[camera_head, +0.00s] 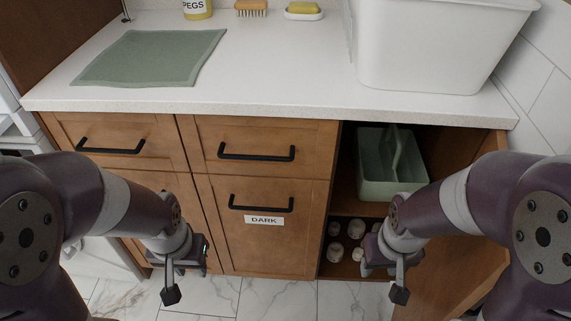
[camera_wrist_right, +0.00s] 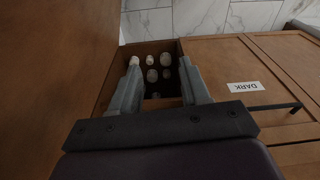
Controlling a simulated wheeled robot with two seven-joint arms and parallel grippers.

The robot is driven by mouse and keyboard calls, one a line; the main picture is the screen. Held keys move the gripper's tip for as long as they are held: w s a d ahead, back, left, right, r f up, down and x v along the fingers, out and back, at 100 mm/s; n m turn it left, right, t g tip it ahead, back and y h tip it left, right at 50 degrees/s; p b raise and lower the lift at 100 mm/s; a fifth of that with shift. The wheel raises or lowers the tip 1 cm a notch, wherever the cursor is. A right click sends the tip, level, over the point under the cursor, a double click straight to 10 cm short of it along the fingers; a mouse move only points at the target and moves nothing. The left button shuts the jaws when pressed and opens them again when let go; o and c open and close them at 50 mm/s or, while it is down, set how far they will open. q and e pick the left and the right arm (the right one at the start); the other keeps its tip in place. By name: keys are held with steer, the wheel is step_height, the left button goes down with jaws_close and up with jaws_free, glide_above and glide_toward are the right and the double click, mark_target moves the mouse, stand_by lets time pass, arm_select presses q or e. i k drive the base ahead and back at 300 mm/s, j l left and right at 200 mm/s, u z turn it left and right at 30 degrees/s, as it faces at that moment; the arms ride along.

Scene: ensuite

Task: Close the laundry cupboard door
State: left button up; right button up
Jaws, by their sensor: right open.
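The brown wooden laundry cupboard door (camera_head: 450,262) stands swung open at the right of the cabinet, partly hidden behind my right arm. In the right wrist view the door (camera_wrist_right: 55,60) fills the left side. The open cupboard shows a green caddy (camera_head: 376,172) on its shelf and several whitish rounded items (camera_head: 347,242) below. My right gripper (camera_head: 398,288) is open and empty in front of the opening, left of the door and apart from it; its two fingers (camera_wrist_right: 160,95) show in the wrist view. My left gripper (camera_head: 172,288) hangs before the left cabinet fronts; its jaw opening is unclear.
The drawer fronts have black handles, one above a DARK label (camera_head: 264,220). On the white counter (camera_head: 270,70) are a green cloth (camera_head: 150,58), a white tub (camera_head: 435,45), a brush (camera_head: 251,8) and yellow soap (camera_head: 303,8) on a dish. The marble floor (camera_head: 270,297) below is clear.

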mark_target(440, 281)
steer(key=k+j+z, duration=0.15)
steer(key=z, duration=0.3)
steer(key=k+z, duration=0.35)
steer(key=z, duration=0.15)
steer(key=k+z, duration=0.25)
steer(key=z, duration=0.2)
steer(key=i+j, duration=0.35)
steer(key=i, duration=0.05)
